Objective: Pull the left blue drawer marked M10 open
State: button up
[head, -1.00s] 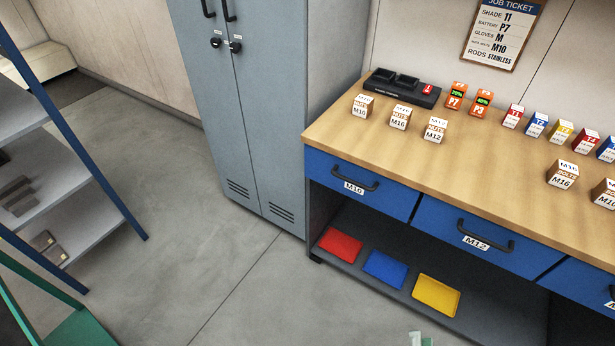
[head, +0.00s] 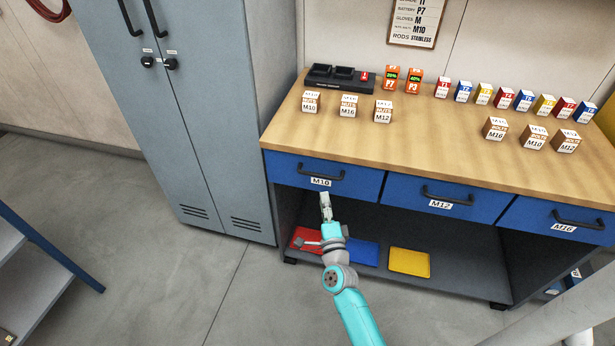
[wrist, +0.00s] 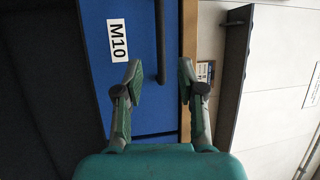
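The left blue drawer (head: 362,181) marked M10 is shut under the left end of the wooden bench top. Its dark bar handle (head: 321,173) sits above the white M10 label (head: 320,182). In the wrist view the blue drawer front (wrist: 153,112) stands sideways, with the M10 label (wrist: 117,39) at upper left and the handle (wrist: 161,45) running down between the lines of my fingers. My gripper (head: 325,196) is just below the label in the head view. The wrist view shows my gripper (wrist: 160,72) open and empty, with its fingertips short of the handle.
Drawers M12 (head: 411,195) and M16 (head: 520,212) lie to the right, both shut. A grey locker (head: 185,110) stands close on the left. Red, blue and yellow trays (head: 409,262) lie on the lower shelf. Boxes and a charger (head: 340,80) stand on the bench top (head: 430,140).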

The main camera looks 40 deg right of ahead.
aim_at(320, 176)
jog(key=x, duration=1)
grip_shut()
